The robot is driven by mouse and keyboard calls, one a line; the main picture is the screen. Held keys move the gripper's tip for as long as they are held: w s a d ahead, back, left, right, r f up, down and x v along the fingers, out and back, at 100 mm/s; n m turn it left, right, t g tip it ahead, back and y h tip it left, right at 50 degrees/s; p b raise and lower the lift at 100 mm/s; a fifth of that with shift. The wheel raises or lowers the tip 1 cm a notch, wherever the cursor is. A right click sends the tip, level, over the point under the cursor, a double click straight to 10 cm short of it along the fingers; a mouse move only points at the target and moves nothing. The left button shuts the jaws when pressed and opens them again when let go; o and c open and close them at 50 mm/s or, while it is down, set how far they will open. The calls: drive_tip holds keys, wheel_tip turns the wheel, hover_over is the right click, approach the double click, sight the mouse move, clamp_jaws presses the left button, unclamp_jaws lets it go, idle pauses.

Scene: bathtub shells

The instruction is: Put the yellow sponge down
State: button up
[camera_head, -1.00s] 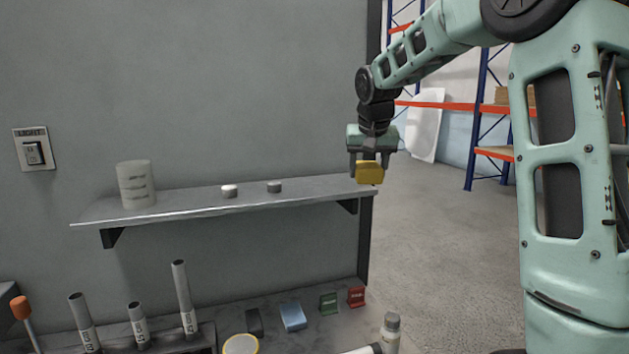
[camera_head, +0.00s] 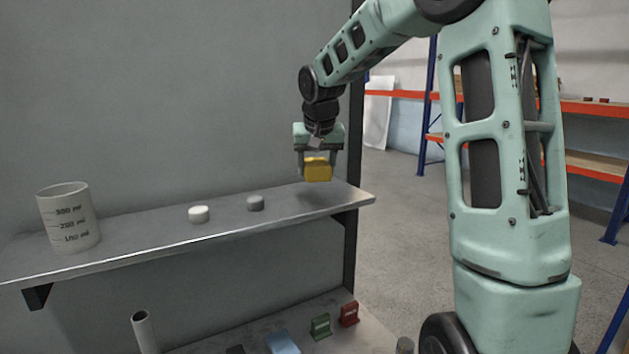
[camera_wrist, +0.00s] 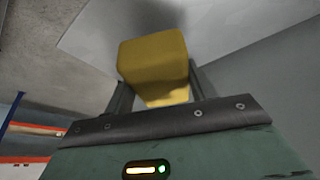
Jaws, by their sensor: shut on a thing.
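The yellow sponge (camera_head: 317,170) is a small yellow block held between the fingers of my gripper (camera_head: 317,166). My gripper points down and is shut on it. The sponge is in the air above the right end of the grey wall shelf (camera_head: 150,254), with a gap between them and a soft shadow on the shelf below. In the wrist view the sponge (camera_wrist: 155,68) sits between the two dark fingers, with the pale shelf surface (camera_wrist: 225,22) beyond it.
A white measuring cup (camera_head: 68,217) stands at the shelf's left. A white puck (camera_head: 199,214) and a grey puck (camera_head: 255,203) lie mid-shelf. Below are a green block (camera_head: 320,327), a red block (camera_head: 349,313) and a blue item (camera_head: 283,343). The shelf's right end is bare.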

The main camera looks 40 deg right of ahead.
sight(317, 195)
drive_tip(key=shift+f+p, duration=0.45)
drive_tip(key=shift+f, duration=1.8)
drive_tip(key=shift+f, duration=0.2)
drive_tip(key=o, duration=1)
drive_tip(key=shift+r, duration=0.1)
drive_tip(key=shift+r, duration=0.15)
